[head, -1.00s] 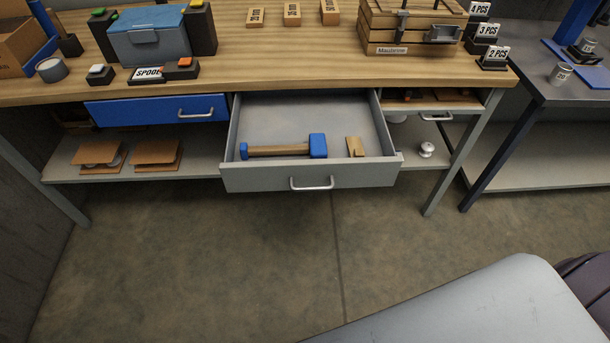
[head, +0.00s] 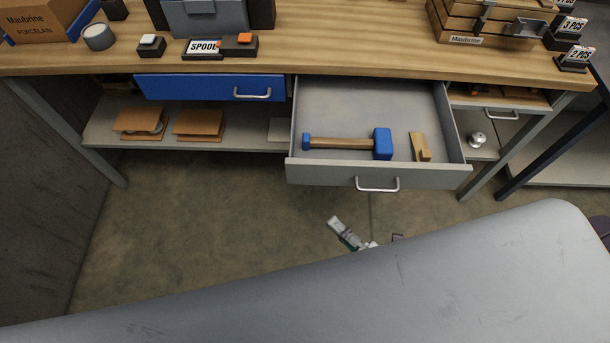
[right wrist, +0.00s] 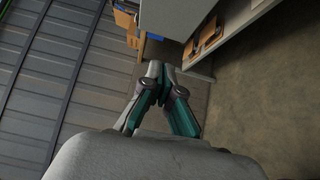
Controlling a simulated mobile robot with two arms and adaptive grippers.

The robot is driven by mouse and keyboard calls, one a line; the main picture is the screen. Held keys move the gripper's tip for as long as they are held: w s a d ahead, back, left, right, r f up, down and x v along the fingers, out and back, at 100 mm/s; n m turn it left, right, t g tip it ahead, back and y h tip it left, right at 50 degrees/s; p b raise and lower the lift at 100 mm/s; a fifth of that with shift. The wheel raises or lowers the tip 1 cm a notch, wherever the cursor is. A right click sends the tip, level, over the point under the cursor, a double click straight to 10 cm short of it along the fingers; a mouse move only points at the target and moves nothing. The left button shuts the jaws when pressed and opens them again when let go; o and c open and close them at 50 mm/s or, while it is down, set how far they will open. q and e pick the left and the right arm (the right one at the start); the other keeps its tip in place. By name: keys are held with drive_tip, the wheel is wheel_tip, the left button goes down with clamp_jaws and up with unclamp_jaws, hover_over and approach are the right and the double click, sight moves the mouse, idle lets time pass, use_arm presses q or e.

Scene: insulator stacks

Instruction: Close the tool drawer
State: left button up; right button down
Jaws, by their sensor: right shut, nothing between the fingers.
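The grey tool drawer (head: 320,172) stands open under the workbench in the head view. Its front has a metal bar handle (head: 377,184). Inside lie a mallet with a blue head (head: 382,144) and a small wooden wedge (head: 419,147). My right gripper (head: 335,222) shows below the drawer front in the head view, partly hidden by my own grey body part, and looks apart from the handle. In the right wrist view the gripper (right wrist: 160,70) has its fingertips together with nothing between them. My left gripper is in no view.
A shut blue drawer (head: 200,88) is left of the grey one. The lower shelf (head: 235,137) holds brown blocks and a white knob-like piece (head: 478,139). The workbench (head: 340,50) carries boxes and signs. The floor (head: 200,230) in front looks clear.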

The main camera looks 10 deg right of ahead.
drive_tip(key=x, duration=0.3)
drive_tip(key=p, duration=0.3)
approach(301, 175)
drive_tip(key=x, duration=0.5)
drive_tip(key=shift+w+a+r, duration=0.1)
drive_tip(key=shift+w+a, duration=0.05)
drive_tip(key=shift+a, duration=0.35)
drive_tip(key=shift+w+d, duration=0.15)
drive_tip(key=shift+w, duration=0.25)
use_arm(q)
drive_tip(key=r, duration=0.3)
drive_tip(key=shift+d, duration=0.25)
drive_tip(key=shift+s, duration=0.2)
use_arm(e)
drive_tip(key=shift+w, duration=0.1)
